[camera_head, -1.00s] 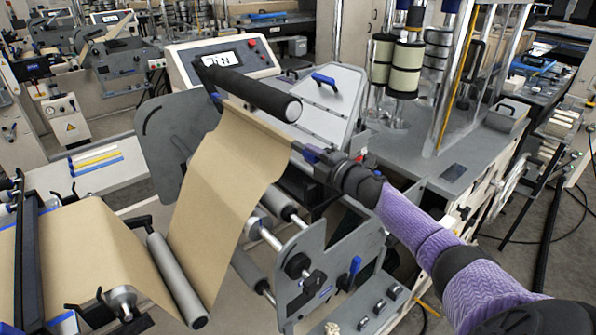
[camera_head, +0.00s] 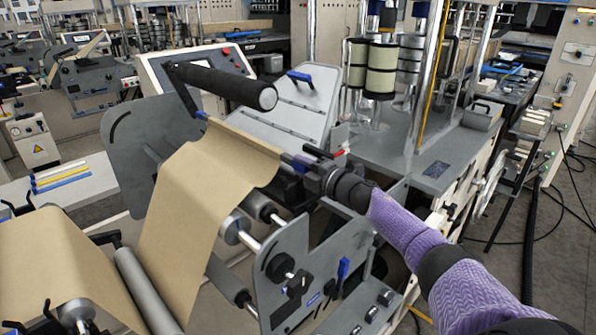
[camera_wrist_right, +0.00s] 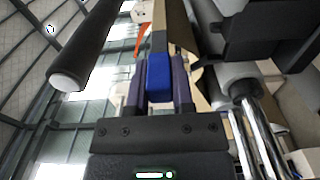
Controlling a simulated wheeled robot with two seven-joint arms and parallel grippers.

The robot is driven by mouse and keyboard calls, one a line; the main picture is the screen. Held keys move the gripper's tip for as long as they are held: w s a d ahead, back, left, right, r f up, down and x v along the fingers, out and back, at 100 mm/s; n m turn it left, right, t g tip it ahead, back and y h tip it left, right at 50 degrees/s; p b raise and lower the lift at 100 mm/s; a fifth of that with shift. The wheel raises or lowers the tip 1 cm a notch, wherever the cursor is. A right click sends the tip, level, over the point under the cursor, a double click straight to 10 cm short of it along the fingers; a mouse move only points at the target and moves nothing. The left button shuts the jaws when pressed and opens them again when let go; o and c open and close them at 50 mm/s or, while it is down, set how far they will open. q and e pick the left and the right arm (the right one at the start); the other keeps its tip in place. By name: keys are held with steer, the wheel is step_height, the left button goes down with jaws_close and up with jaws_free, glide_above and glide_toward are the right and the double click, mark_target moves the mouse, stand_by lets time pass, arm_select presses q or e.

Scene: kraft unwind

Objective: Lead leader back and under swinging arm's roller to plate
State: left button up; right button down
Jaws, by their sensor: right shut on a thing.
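The tan kraft leader (camera_head: 205,190) rises from the lower left and ends in a folded-looking upper edge below the swinging arm's black roller (camera_head: 225,87). My right gripper (camera_head: 297,163) is at the right end of that edge. In the right wrist view the gripper (camera_wrist_right: 160,85) is shut on a blue piece (camera_wrist_right: 158,72) at the leader's end, with tan paper (camera_wrist_right: 178,30) beyond it. The black roller also shows in the wrist view (camera_wrist_right: 92,45), to the left of the fingers. I cannot make out the plate for certain. My left gripper is not in view.
A grey guide roller (camera_head: 145,290) lies along the web at lower left. A grey side plate with knobs (camera_head: 290,265) stands below my right arm. A sloping grey panel with a blue handle (camera_head: 285,110) and a console (camera_head: 195,70) are behind the roller.

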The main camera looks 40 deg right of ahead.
steer(key=shift+r, duration=0.2)
steer(key=shift+f, duration=0.15)
steer(key=shift+f+b, duration=1)
steer(key=shift+f, duration=0.2)
steer(key=shift+f+b, duration=1.3)
steer(key=shift+f, duration=0.3)
steer(key=shift+f+b, duration=0.2)
steer(key=shift+b, duration=0.1)
